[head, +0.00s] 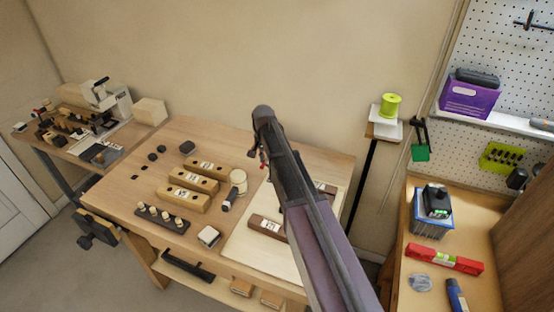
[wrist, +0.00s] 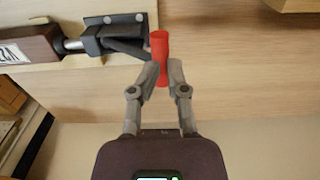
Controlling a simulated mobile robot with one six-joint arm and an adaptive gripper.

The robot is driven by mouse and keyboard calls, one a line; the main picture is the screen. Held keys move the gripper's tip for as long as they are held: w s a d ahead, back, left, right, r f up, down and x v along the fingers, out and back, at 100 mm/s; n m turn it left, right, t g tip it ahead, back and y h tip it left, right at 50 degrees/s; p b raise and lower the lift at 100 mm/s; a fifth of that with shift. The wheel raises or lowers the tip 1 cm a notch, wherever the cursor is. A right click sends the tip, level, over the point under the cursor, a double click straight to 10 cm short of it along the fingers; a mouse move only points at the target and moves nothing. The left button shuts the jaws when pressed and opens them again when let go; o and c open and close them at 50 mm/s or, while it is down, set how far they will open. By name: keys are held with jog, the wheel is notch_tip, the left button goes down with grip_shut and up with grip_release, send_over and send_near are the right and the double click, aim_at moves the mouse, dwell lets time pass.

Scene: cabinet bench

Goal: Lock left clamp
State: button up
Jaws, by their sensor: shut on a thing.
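In the wrist view, a dark metal toggle clamp (wrist: 118,38) is fixed on a pale board. Its plunger reaches left to the end of a dark brown block (wrist: 28,48) with a white label. The clamp's red handle (wrist: 159,46) stands between my fingertips. My gripper (wrist: 162,74) is shut on this red handle. In the head view, my arm covers most of the clamp area. Only small dark and red parts show beside the arm, so I cannot tell which clamp they belong to.
The pale board (head: 262,254) lies on the wooden bench and carries a brown block (head: 267,226). A side bench (head: 415,285) is at right.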

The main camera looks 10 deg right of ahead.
jog(key=shift+a+f, duration=0.1)
jog(key=shift+f, duration=0.2)
jog(key=shift+w+a+f+b, duration=0.25)
jog(key=shift+f+b, duration=0.25)
jog(key=shift+b, duration=0.2)
jog(key=o, duration=0.7)
jog(key=shift+c, duration=0.2)
jog(key=shift+r, duration=0.1)
jog(key=shift+r+p, duration=3.5)
jog(key=shift+p, duration=0.1)
jog(key=shift+s, duration=0.1)
jog(key=s+d+n, duration=0.2)
jog(key=s+n, duration=0.1)
jog(key=s, duration=0.9)
jog(key=s+d+n, duration=0.2)
jog(key=s+n, duration=0.1)
jog(key=s, duration=1)
jog(key=shift+s+d+n, duration=0.3)
jog(key=shift+d+n, duration=0.05)
jog(key=shift+n, duration=0.05)
